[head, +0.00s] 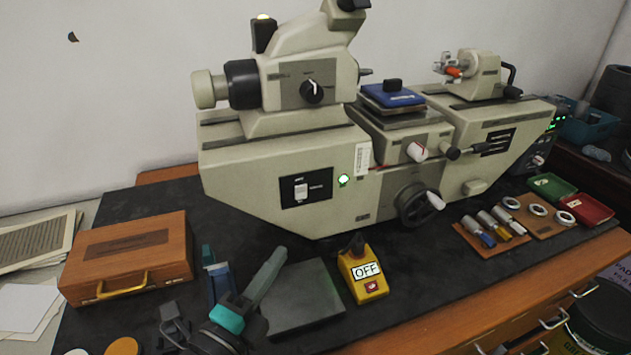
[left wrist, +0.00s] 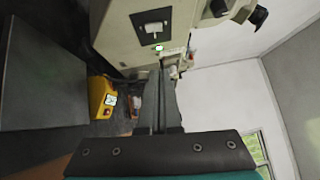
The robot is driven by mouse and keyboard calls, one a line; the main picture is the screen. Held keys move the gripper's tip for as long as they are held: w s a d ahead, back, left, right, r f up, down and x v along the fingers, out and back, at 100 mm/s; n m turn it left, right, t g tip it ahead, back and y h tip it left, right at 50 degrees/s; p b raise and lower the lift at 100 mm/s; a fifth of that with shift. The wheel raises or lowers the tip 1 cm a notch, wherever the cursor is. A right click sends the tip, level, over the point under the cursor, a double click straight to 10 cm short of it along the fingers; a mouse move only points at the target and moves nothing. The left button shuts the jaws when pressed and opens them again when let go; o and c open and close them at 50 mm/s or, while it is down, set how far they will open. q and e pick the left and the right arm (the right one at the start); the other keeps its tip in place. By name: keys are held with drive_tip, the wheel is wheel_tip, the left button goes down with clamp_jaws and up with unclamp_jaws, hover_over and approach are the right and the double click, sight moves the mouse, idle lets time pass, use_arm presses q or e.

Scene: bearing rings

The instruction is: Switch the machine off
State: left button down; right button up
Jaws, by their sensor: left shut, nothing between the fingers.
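The large beige machine (head: 275,155) stands on the black mat. My right gripper is out of view.
A grey flat plate (head: 305,297) lies behind and right of my left fingers. A wooden case (head: 130,257) stands at left. The handwheel (head: 415,205) sticks out at the machine's front. Rings and small trays (head: 585,208) lie at right.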

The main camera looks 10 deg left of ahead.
use_arm(q)
drive_tip(key=w, duration=0.1)
drive_tip(key=p, duration=0.3)
approach(301, 192)
drive_tip(key=w+d, duration=0.3)
drive_tip(key=d, duration=0.2)
drive_tip(key=shift+w+a+r, duration=0.3)
drive_tip(key=shift+w+a, duration=0.35)
drive_tip(key=shift+w, duration=0.2)
drive_tip(key=shift+w+a+r, duration=0.25)
drive_tip(key=shift+w+a, duration=0.35)
drive_tip(key=shift+w, duration=0.3)
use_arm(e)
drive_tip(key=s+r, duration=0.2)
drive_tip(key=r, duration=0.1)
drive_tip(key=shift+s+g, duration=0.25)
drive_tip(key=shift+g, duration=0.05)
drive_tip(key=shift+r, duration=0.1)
